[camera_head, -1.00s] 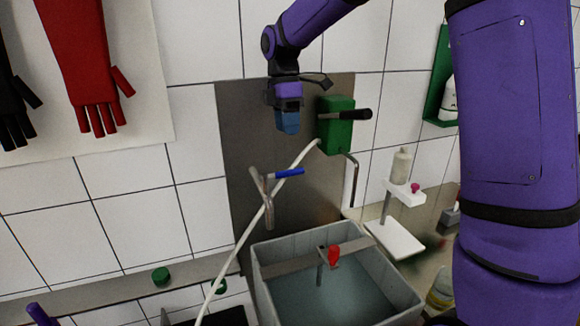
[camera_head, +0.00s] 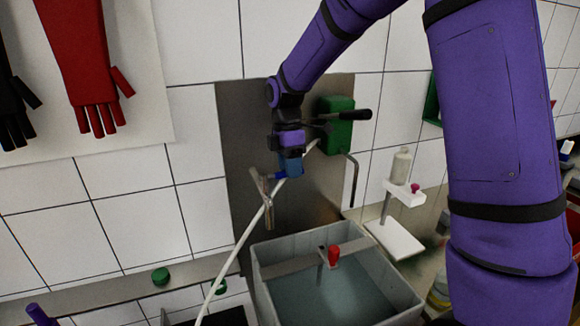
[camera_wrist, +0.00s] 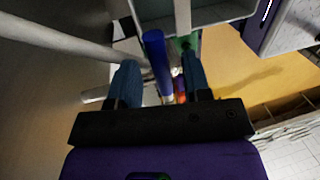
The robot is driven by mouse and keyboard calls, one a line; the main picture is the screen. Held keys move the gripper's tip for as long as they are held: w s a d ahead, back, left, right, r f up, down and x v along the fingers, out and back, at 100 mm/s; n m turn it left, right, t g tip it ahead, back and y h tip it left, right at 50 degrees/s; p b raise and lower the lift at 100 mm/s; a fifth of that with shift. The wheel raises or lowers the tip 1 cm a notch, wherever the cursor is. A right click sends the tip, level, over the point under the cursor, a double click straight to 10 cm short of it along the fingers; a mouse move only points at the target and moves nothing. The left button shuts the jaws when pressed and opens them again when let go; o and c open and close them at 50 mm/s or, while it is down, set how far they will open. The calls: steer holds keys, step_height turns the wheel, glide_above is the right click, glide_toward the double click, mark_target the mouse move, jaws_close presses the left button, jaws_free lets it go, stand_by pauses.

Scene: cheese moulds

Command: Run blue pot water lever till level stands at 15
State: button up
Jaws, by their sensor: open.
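The blue lever (camera_head: 279,176) sits on a metal tap fitting (camera_head: 262,195) on the steel wall panel, mostly covered by my gripper in the head view. In the wrist view the lever (camera_wrist: 157,62) stretches between my two blue fingers. My gripper (camera_head: 291,168) points downward at the lever's free end. Its fingers (camera_wrist: 161,72) are spread apart, with the lever between them and nearer the left finger. I cannot tell whether they touch it. The grey basin (camera_head: 282,272) below holds water, with a red knob (camera_head: 333,254) on its crossbar. No level number is readable.
A green box with a black handle (camera_head: 345,115) is on the panel just right of my gripper, with a bent pipe (camera_head: 353,180) below it. A white hose (camera_head: 240,240) runs down past the tap. A white stand (camera_head: 395,238) stands right of the basin.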

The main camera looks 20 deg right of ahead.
steer(key=shift+c, duration=0.3)
jaws_close()
steer(key=shift+s+a+m+y, duration=0.2)
steer(key=shift+s+m, duration=0.4)
steer(key=shift+m, duration=0.45)
steer(key=shift+s+a+m+y, duration=0.1)
steer(key=shift+s+m+y, duration=0.1)
steer(key=shift+s+m, duration=0.6)
steer(key=shift+s+a+m+y, duration=0.1)
steer(key=shift+s+m+y, duration=0.2)
steer(key=shift+m, duration=0.95)
